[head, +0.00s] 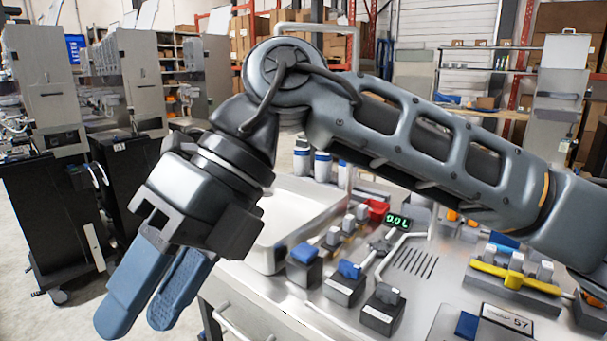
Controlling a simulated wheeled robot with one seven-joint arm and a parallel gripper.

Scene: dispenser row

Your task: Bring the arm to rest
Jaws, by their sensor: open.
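My gripper (157,300) hangs at the lower left with its two blue fingers pointing down and left. The fingers are a little apart, with nothing seen between them. It is in front of and left of the steel bench, over the floor side. My grey arm crosses the picture from the right edge, bends at a joint near the top middle and comes down to the gripper. The arm hides part of the bench and what stands behind it.
A steel bench (420,290) bears a pale tray (283,258), several blue-topped blocks, a green-lit display (398,221) reading about 0.0L and a yellow-handled part (505,275). White bottles with blue caps (322,166) stand behind. Grey machines (45,90) stand at left.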

